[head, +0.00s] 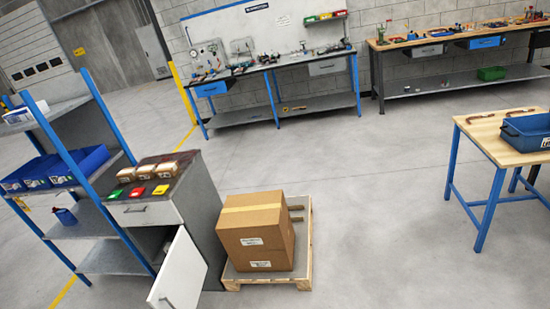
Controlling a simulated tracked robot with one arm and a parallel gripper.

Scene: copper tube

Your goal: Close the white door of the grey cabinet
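The grey cabinet (203,199) stands at the lower left, between a blue-posted shelf and a cardboard box. Its white door (180,274) is swung open toward me and shows a handle near its lower left edge. A drawer (145,213) with a handle sits above the door opening and looks shut. Several brown-and-white items and a red, a green and a yellow piece lie on the cabinet's dark top. My gripper is not in view.
The cardboard box (256,236) stands on a wooden pallet (303,265) right of the cabinet. The blue-posted shelf (98,223) is close on its left. A table (513,155) with a blue crate stands at the right. The floor between is clear; workbenches line the back wall.

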